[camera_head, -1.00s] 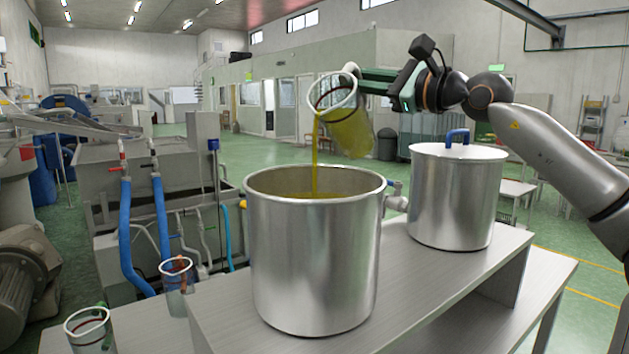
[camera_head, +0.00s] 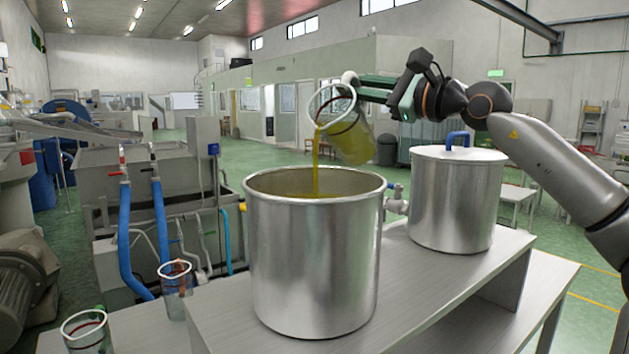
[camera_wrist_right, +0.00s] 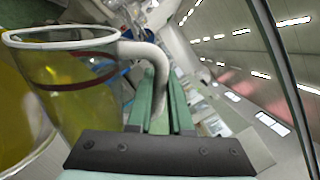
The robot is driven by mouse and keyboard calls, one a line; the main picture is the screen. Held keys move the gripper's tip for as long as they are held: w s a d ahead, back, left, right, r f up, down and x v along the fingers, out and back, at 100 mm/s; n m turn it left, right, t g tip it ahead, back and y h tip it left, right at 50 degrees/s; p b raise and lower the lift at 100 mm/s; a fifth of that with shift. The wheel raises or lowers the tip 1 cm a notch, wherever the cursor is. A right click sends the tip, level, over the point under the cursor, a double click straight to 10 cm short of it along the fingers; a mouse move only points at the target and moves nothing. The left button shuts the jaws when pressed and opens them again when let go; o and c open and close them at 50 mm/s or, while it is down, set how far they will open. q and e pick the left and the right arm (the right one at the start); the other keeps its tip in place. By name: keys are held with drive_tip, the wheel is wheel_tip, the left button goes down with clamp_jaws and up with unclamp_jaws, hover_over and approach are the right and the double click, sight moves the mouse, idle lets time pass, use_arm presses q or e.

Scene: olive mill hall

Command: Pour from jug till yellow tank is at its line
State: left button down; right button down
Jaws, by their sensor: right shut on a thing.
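A clear jug (camera_head: 351,138) with a white rim and a dark red band is tipped to the left above the open steel tank (camera_head: 313,275). A yellow stream (camera_head: 316,160) falls from its lip into the tank. Yellow liquid remains in the jug's lower part. Yellow liquid shows inside the tank below its rim; I cannot make out a line. A small yellow part (camera_head: 243,206) shows at the tank's left side. My right gripper (camera_wrist_right: 160,95) is shut on the jug's handle (camera_wrist_right: 148,52), also visible in the head view (camera_head: 362,88). My left gripper is out of view.
A lidded steel tank (camera_head: 455,205) with a blue lid handle stands behind right on the grey bench (camera_head: 450,300). Two clear vessels with red bands, one at lower left (camera_head: 88,335) and one beside the bench (camera_head: 177,290), stand left. Blue hoses (camera_head: 127,240) hang behind.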

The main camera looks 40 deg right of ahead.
drive_tip(key=shift+s+a+f+n, duration=0.15)
drive_tip(key=shift+f+n, duration=0.05)
drive_tip(key=shift+n, duration=0.2)
drive_tip(key=shift+a, duration=0.1)
idle(0.4)
drive_tip(key=shift+a+n+y+b, duration=0.35)
drive_tip(key=shift+n+y, duration=0.05)
drive_tip(key=shift+n, duration=0.6)
idle(0.9)
drive_tip(key=shift+s+a+r+n, duration=0.1)
drive_tip(key=shift+a+r+n, duration=0.05)
drive_tip(key=shift+n, duration=0.15)
idle(0.4)
drive_tip(key=shift+r, duration=0.1)
idle(0.7)
